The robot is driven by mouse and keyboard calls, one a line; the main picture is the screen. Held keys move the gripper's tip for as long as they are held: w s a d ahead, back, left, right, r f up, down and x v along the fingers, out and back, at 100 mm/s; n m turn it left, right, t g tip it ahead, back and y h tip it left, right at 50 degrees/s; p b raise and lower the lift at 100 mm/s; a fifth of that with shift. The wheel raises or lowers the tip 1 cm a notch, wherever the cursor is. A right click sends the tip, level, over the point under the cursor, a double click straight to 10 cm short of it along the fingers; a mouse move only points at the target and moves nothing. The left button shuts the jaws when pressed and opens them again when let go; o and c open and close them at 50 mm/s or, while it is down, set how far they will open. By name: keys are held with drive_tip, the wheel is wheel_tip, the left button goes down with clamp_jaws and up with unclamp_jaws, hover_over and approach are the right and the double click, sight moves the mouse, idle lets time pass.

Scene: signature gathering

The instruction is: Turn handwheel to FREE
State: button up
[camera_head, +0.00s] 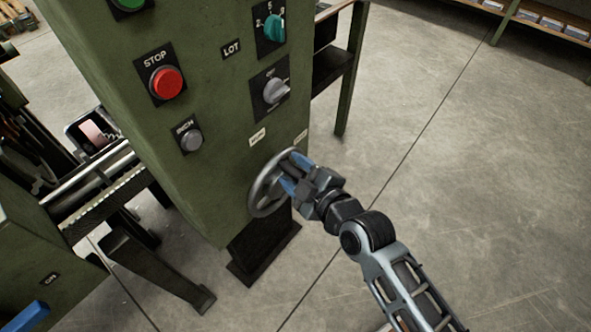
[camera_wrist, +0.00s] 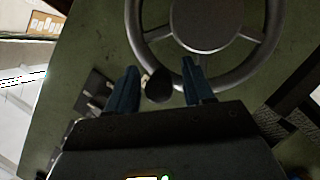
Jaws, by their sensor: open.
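The grey metal handwheel (camera_head: 262,192) is on the lower right of the green machine's front panel. Two small pale labels (camera_head: 257,136) sit above it, too small to read surely. My gripper (camera_head: 290,172) is at the wheel's right upper side, its blue fingers near the rim. In the wrist view the wheel's rim, spokes and hub (camera_wrist: 208,22) fill the top. My two blue fingers (camera_wrist: 160,80) are spread apart, with a dark round knob (camera_wrist: 159,86) between them. I cannot tell whether they touch it.
Above the wheel are a red STOP button (camera_head: 166,82), a grey INCH button (camera_head: 191,139), a grey selector (camera_head: 276,90) and a teal dial (camera_head: 273,27). A feed table with metal bars (camera_head: 95,178) extends to the left. The concrete floor on the right is clear.

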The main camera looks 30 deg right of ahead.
clamp_jaws()
idle(0.4)
